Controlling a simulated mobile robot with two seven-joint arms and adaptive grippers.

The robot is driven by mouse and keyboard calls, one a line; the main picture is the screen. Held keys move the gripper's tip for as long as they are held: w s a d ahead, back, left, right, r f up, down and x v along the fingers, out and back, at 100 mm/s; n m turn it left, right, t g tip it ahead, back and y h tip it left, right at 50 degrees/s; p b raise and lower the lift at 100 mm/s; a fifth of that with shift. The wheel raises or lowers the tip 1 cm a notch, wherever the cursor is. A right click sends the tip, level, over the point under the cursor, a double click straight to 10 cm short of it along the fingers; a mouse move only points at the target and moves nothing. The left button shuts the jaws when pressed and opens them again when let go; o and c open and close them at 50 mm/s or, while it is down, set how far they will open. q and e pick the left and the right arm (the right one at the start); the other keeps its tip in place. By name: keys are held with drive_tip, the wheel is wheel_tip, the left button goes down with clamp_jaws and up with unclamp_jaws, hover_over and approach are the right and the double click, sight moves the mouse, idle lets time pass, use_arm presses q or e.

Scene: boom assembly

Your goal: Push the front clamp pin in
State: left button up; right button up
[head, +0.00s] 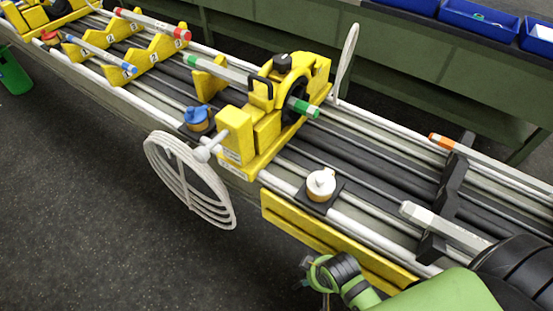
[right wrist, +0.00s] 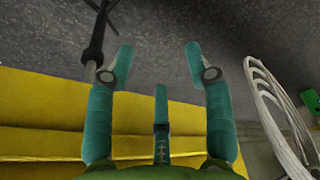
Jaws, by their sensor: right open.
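The yellow clamp (head: 262,125) sits on the rail bench in the head view, around a green-banded tube (head: 215,69). At its front, a pale grey pin with a rounded head (head: 208,147) sticks out toward the lower left, above the white coil. My right gripper (head: 318,274) is low in front of the bench, beside the yellow strip, apart from the pin. In the right wrist view its teal fingers (right wrist: 158,64) are spread with nothing between them. The pin cannot be made out there. My left gripper is not in view.
The white wire coil (head: 190,180) hangs at the bench front, and shows in the right wrist view (right wrist: 275,110). The yellow strip (head: 335,240) runs along the bench edge. A white-capped pot (head: 320,185) and a blue-capped pot (head: 197,118) stand near the clamp. The floor ahead is clear.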

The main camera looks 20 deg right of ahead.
wheel_tip(320, 180, up, 6)
drive_tip(key=w, duration=0.2)
drive_tip(key=n+t+y, duration=0.5)
drive_tip(key=t+y, duration=0.5)
drive_tip(key=t, duration=0.1)
approach(207, 157)
drive_tip(key=w+a+f, duration=0.2)
drive_tip(key=w, duration=0.1)
drive_tip(key=shift+w+a+r+t, duration=0.3)
drive_tip(key=shift+r+t, duration=0.1)
drive_tip(key=shift+r, duration=0.1)
drive_tip(key=p+x, duration=0.2)
drive_tip(key=x, duration=0.3)
drive_tip(key=shift+w+a+r, duration=0.15)
drive_tip(key=shift+w+a, duration=0.1)
drive_tip(key=shift+a, duration=0.05)
drive_tip(key=shift+w+a, duration=0.3)
drive_tip(key=shift+w, duration=0.05)
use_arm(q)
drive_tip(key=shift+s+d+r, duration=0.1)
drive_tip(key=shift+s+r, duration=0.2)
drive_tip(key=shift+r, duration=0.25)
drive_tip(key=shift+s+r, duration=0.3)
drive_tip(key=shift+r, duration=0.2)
use_arm(e)
drive_tip(key=shift+c, duration=0.4)
